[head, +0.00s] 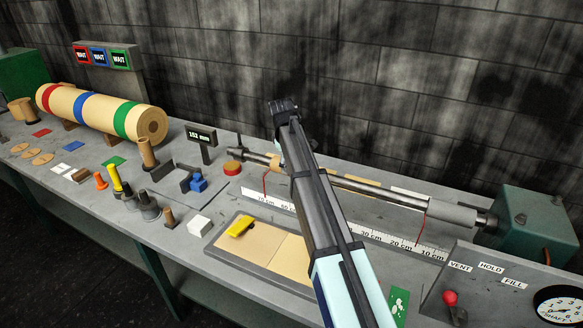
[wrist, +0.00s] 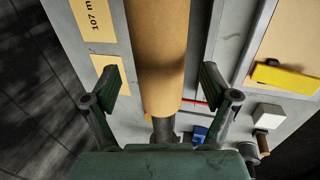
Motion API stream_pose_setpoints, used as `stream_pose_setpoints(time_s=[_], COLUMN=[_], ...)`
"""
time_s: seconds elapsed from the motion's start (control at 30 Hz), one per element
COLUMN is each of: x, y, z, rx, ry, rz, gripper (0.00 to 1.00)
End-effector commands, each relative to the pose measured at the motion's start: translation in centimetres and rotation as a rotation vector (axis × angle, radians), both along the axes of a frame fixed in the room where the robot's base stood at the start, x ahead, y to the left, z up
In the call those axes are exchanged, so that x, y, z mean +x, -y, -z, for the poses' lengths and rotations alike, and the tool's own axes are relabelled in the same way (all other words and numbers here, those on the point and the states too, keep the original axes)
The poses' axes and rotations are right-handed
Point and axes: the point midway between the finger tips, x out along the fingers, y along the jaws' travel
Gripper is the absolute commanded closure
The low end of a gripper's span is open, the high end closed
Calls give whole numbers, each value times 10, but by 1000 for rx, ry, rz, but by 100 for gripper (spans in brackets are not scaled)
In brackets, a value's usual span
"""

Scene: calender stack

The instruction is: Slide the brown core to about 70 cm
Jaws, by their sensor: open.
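The brown core (wrist: 157,50) is a smooth tan tube on the shaft (wrist: 164,130) in the wrist view, with its near end in sight. My gripper (wrist: 157,82) is open, with one finger on each side of the core near that end; I cannot tell whether either touches it. In the head view my arm crosses in front of the shaft (head: 400,200) and hides most of the core and my fingers. The scale (head: 375,237) lies along the front of the shaft, with red pointers near its 70 cm end (head: 265,183) and its low-number end (head: 420,238).
A tray with a yellow object (head: 240,226) lies in front of the scale. A blue block (head: 198,183) and a display post (head: 202,136) stand to the left. A green housing (head: 530,228) holds the shaft's right end. Tan cards (wrist: 94,18) lie behind the core.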

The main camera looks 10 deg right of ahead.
Motion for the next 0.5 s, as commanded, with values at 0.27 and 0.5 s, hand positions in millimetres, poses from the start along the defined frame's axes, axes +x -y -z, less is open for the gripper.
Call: stream_pose_setpoints(time_s=[0.27, 0.5], x=[-11, -17], y=[-8, -12], z=[-51, -73], rx=[1, 0], ry=[0, -1], rz=[-1, -1], gripper=[15, 15])
